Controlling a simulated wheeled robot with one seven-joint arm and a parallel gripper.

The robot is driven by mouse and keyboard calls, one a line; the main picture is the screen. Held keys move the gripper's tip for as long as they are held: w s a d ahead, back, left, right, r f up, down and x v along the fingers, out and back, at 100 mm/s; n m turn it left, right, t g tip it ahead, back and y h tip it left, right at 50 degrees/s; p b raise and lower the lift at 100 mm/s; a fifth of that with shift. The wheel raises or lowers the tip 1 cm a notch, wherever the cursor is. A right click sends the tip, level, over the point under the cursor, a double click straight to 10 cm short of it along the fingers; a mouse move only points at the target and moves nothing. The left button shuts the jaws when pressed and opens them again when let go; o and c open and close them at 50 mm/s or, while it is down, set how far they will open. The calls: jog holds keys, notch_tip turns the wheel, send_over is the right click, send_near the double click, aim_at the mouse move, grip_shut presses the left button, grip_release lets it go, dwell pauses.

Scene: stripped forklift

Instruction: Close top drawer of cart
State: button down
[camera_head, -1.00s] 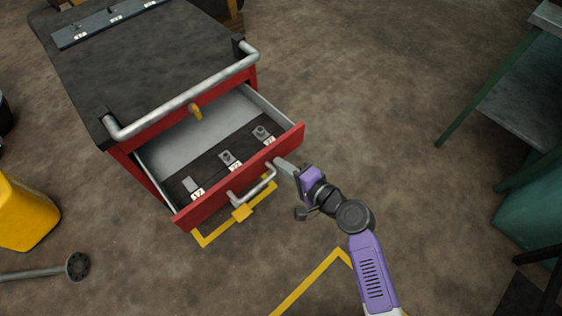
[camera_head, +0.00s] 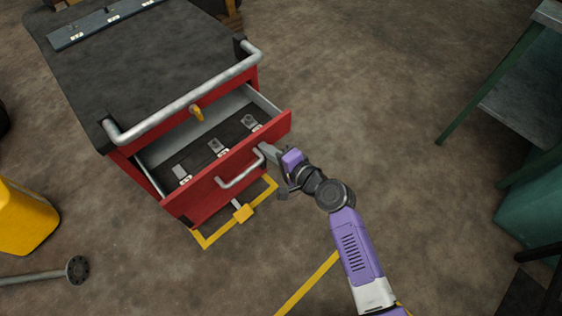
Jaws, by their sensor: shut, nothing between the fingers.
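The red cart (camera_head: 140,70) stands at the upper left with a dark top and a grey push bar. Its top drawer (camera_head: 272,130) is partly open, with a red front, a light grey interior and a grey bar handle (camera_head: 241,172). My gripper (camera_head: 266,152) is shut and empty at the drawer front, just right of the handle. Its fingertips appear to touch the front, though the exact contact is hard to see. My purple arm reaches in from the lower right.
Several small metal parts with white labels (camera_head: 215,150) lie in the drawer. A yellow container (camera_head: 25,220) and a metal rod with a flange (camera_head: 77,270) are at the left. A green-legged table (camera_head: 490,90) stands at the right.

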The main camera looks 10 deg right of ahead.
aim_at(231, 123)
jog(key=w+a+b, duration=0.1)
jog(key=w+a, duration=0.2)
jog(key=w, duration=0.1)
jog(key=w+a+b, duration=0.2)
jog(key=w+a, duration=0.1)
jog(key=w, duration=0.2)
jog(key=w+a+b, duration=0.1)
jog(key=w+a, duration=0.2)
jog(key=w, duration=0.1)
jog(key=shift+w+a+f+b, duration=0.1)
jog(key=shift+w+a+b, duration=0.1)
jog(key=shift+w+b, duration=0.15)
jog(key=shift+w+a, duration=0.2)
jog(key=shift+w, duration=0.1)
jog(key=shift+w+a+r, duration=0.1)
jog(key=shift+w+r, duration=0.1)
jog(key=shift+r, duration=0.1)
jog(key=shift+r, duration=0.1)
